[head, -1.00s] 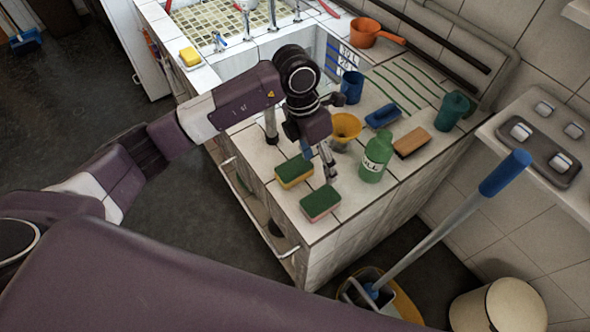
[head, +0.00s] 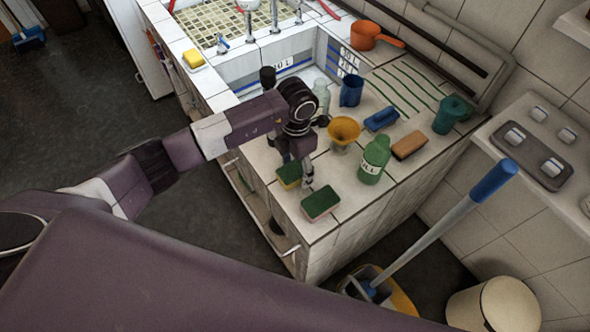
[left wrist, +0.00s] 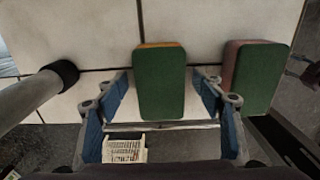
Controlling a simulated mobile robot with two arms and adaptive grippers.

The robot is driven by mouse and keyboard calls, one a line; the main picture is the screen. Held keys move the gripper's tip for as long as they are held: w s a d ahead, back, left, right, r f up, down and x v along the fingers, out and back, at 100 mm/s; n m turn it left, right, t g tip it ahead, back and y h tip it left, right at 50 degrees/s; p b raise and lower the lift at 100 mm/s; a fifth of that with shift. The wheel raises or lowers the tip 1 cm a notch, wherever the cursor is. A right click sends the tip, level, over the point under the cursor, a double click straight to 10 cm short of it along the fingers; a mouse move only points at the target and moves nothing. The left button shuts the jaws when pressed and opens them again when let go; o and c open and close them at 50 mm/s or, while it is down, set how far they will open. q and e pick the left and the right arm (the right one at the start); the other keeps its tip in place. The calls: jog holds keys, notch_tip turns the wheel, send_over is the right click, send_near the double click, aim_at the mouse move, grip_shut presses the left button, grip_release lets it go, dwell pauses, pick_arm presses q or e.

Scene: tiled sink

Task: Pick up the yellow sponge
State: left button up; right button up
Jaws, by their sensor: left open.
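A sponge with a green top and yellow body (head: 287,178) lies on the tiled counter near its front edge. My left gripper (head: 298,172) is open above it and partly covers it in the head view. In the left wrist view, the same sponge (left wrist: 159,85) lies between the spread blue-padded fingers of the left gripper (left wrist: 160,78), with a gap on each side. A plain yellow block, possibly another sponge (head: 193,58), sits at the counter's far left corner. My right gripper is not in view.
A green-topped pink sponge (head: 320,203) lies just right of the gripper; it also shows in the left wrist view (left wrist: 258,80). A yellow funnel (head: 344,130), green bottle (head: 373,160), blue cup (head: 351,90) and brown brush (head: 409,145) stand behind. A mop bucket (head: 390,290) is below.

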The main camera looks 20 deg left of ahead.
aim_at(296, 168)
pick_arm(q)
jog(key=shift+c, duration=0.6)
jog(key=c, duration=0.8)
jog(key=shift+r, duration=0.1)
jog(key=shift+r+b, duration=2.15)
jog(key=shift+r, duration=7.8)
